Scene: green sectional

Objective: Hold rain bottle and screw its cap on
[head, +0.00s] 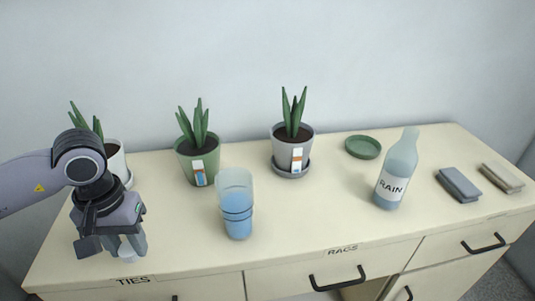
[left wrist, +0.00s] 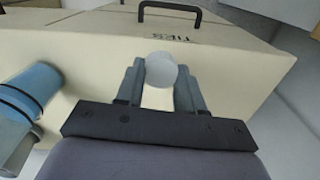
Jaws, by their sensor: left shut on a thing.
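The rain bottle (head: 396,172) is translucent blue-grey with a white RAIN label. It stands upright toward the right of the dresser top in the head view, and no cap shows on its neck. My left gripper (head: 126,250) is at the front left of the top, pointing down. It is shut on a small pale round cap (head: 127,252), which also shows between the fingers in the left wrist view (left wrist: 161,70). The left gripper is far to the left of the bottle. My right gripper is in neither view.
A blue-banded clear cup (head: 236,203) stands between the left gripper and the bottle. Potted plants (head: 198,160) line the back, with an empty green saucer (head: 363,147) near the bottle. Folded grey (head: 458,185) and beige (head: 502,177) cloths lie at right. The front middle is clear.

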